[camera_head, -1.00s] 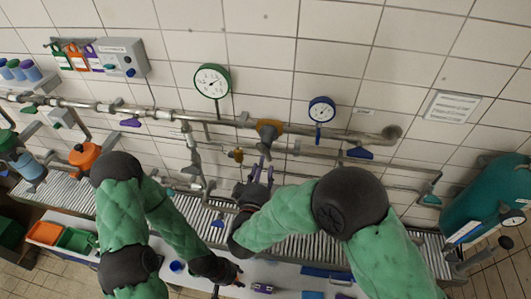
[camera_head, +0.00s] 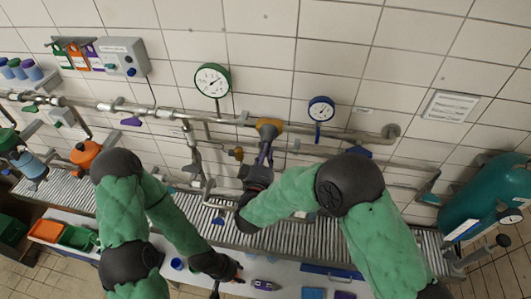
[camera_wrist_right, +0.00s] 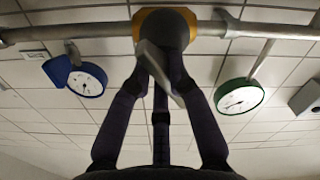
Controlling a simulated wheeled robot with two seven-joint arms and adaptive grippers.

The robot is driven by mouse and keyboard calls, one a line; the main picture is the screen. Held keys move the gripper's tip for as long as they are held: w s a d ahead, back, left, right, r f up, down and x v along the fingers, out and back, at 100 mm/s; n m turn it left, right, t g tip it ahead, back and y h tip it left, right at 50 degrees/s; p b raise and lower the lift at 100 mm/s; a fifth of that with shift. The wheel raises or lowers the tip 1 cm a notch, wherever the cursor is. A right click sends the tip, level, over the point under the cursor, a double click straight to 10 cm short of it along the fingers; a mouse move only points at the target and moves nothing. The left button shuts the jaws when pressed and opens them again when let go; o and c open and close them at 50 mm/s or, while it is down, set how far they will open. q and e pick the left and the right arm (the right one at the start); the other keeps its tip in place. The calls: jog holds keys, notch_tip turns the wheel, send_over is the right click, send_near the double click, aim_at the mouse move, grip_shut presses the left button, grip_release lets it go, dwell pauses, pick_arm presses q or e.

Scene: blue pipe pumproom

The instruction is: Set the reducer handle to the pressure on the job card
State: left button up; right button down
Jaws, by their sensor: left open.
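The reducer (camera_head: 268,128) has a yellow-orange body on the wall pipe; it also shows at the top of the right wrist view (camera_wrist_right: 165,27). Its grey handle (camera_wrist_right: 153,62) slants down from the body. My right gripper (camera_head: 265,150) is at the reducer from below, its dark fingers (camera_wrist_right: 160,75) converging on the handle and appearing shut on it. The green-rimmed gauge (camera_head: 212,81) is left of the reducer and the blue-rimmed gauge (camera_head: 321,109) right of it. A printed sheet (camera_head: 452,106) is on the wall, its text unreadable. My left gripper (camera_head: 228,281) is open and empty, low over the bench.
Pipes with several small valve handles run along the tiled wall. A teal cylinder (camera_head: 484,196) stands at the right. Orange (camera_head: 46,230) and green (camera_head: 77,238) bins are at the lower left. A blue cup (camera_head: 177,263) and a purple part (camera_head: 264,285) are on the white bench.

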jog(key=m+b, duration=0.1)
jog(key=b, duration=0.1)
jog(key=m+b, duration=0.1)
jog(key=shift+f+b, duration=0.25)
jog(key=shift+b, duration=0.1)
jog(key=shift+r+m+b, duration=0.1)
jog(key=shift+m+b, duration=0.35)
jog(key=shift+m, duration=0.25)
jog(key=c, duration=1.2)
grip_release()
jog(key=s, duration=0.4)
jog(key=s+a, duration=0.1)
jog(key=s, duration=0.3)
jog(key=s+a, duration=0.1)
jog(key=s, duration=0.2)
jog(key=shift+s+a, duration=0.2)
jog(key=shift+s, duration=0.2)
